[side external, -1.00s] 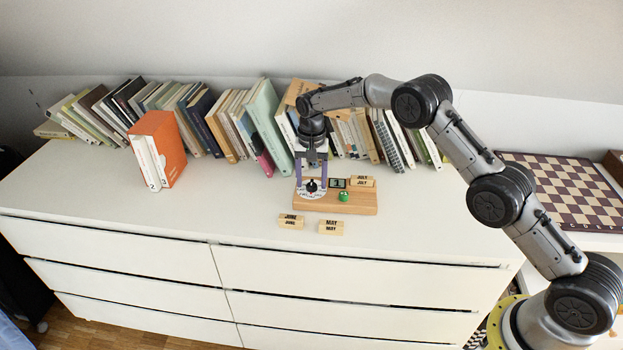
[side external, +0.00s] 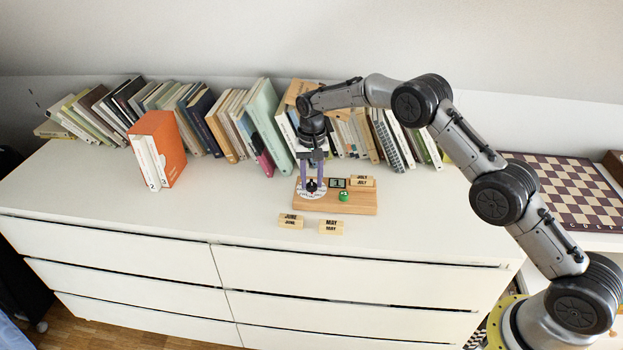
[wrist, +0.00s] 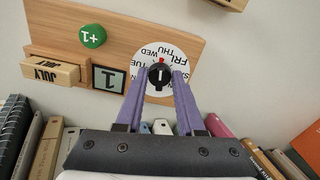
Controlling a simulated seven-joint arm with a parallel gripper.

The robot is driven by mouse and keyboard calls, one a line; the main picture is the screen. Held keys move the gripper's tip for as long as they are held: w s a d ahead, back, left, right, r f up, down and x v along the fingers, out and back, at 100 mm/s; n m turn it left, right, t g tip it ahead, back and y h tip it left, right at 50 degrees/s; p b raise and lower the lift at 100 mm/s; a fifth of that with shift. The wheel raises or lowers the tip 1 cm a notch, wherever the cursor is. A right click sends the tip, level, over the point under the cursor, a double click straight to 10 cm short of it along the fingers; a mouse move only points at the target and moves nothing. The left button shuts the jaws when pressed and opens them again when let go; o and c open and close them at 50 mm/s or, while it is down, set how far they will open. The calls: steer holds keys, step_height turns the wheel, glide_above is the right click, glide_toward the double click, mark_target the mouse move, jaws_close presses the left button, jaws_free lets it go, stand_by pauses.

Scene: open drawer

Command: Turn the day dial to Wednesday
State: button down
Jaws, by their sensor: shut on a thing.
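The day dial is a white disc (side external: 304,193) at the left end of a wooden calendar board (side external: 365,208) in the side view. In the wrist view the dial (wrist: 190,68) appears upside down, with FRI, THU and WED readable and part of TUE. Its black knob (wrist: 160,76) has a white line, and a small red mark shows just above it. My gripper (wrist: 161,74) is shut on the knob, with one purple finger on each side. In the side view my gripper (side external: 311,184) points straight down over the dial. The fingers hide part of the dial.
The board also holds a number window (wrist: 108,79) reading 1, a green +1 button (wrist: 92,36) and a JULY block (wrist: 52,71). JUNE (side external: 291,221) and MAY (side external: 331,227) blocks lie in front.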

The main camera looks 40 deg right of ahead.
mark_target(312, 183)
steer(key=n, duration=0.5)
steer(key=shift+d+r+n, duration=0.1)
steer(key=shift+n, duration=0.2)
stand_by(0.4)
steer(key=c, duration=0.5)
jaws_free()
steer(key=shift+c, duration=0.2)
step_height(312, 183, up, 14)
